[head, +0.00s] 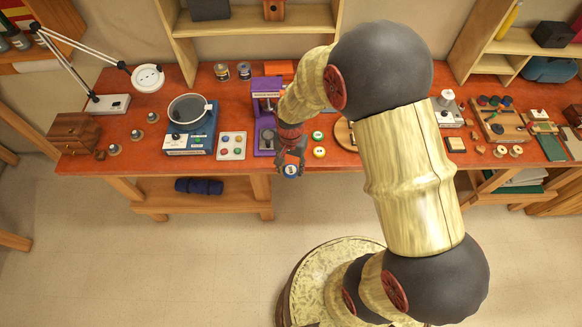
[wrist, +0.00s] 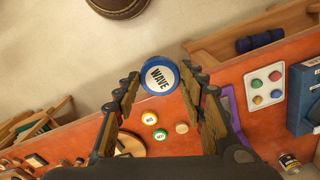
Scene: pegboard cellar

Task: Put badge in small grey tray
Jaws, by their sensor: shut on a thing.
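My gripper (head: 291,160) is shut on a round badge (head: 291,171), with its fingers on either side of it. In the wrist view the badge (wrist: 159,76) has a blue rim and a white face reading "WAVE". It is held up at the front edge of the bench, partly over the floor.
A yellow badge (head: 319,152) and a green badge (head: 317,135) lie loose on the red bench right of my gripper. A purple device (head: 266,95) stands between gripper and tray. A blue scale (head: 190,140) with a pan is left of the tray.

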